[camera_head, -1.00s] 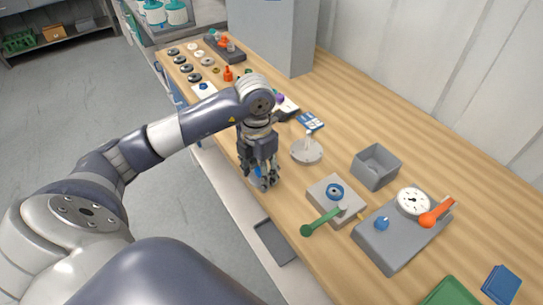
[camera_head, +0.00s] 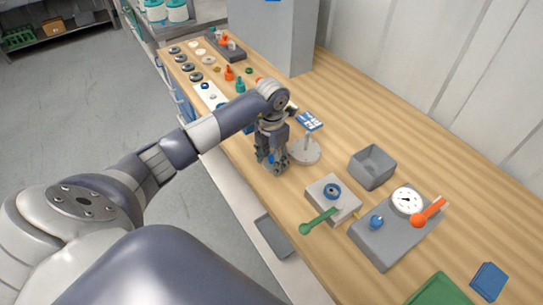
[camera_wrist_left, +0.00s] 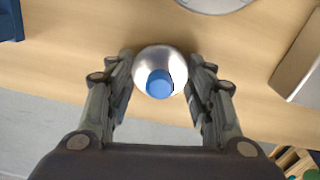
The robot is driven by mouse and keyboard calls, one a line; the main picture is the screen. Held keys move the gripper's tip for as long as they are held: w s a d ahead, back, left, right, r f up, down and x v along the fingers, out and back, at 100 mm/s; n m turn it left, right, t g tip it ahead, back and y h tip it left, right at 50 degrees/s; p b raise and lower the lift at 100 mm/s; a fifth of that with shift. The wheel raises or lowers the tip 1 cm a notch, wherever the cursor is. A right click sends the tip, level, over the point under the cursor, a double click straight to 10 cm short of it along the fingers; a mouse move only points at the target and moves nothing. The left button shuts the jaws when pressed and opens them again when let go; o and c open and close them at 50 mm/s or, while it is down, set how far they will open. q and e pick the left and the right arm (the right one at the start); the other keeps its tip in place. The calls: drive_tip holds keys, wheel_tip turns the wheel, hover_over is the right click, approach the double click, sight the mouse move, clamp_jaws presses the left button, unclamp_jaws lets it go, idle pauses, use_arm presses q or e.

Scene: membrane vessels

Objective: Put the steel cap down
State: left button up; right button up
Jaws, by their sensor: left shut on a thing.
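My left gripper (camera_head: 273,165) points down over the near edge of the wooden bench, left of a round light-grey stand. In the left wrist view, the left gripper (camera_wrist_left: 160,85) has its fingers on both sides of the steel cap (camera_wrist_left: 153,60), a shiny round dome with a blue knob (camera_wrist_left: 159,83) on top. The gripper is shut on the cap. In the head view the fingers mostly hide the cap. I cannot tell whether its underside touches the bench. My right gripper is not in view.
The round stand (camera_head: 305,151) has an upright post close to the gripper's right. A grey open box (camera_head: 372,167), a block with a green lever (camera_head: 319,221) and a gauge fixture (camera_head: 407,201) stand further right. Several small parts lie at the back left.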

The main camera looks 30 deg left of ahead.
sight(271, 157)
use_arm(q)
drive_tip(key=shift+f, duration=0.15)
drive_tip(key=o, duration=1.2)
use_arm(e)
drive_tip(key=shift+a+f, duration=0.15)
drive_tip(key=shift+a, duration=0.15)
use_arm(q)
drive_tip(key=shift+r, duration=0.3)
wheel_tip(271, 157, up, 11)
drive_tip(key=b, duration=0.3)
drive_tip(key=shift+f, duration=0.2)
drive_tip(key=shift+r, duration=0.6)
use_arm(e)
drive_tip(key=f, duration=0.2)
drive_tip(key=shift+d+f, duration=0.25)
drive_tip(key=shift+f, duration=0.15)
use_arm(q)
drive_tip(key=shift+s+f, duration=0.1)
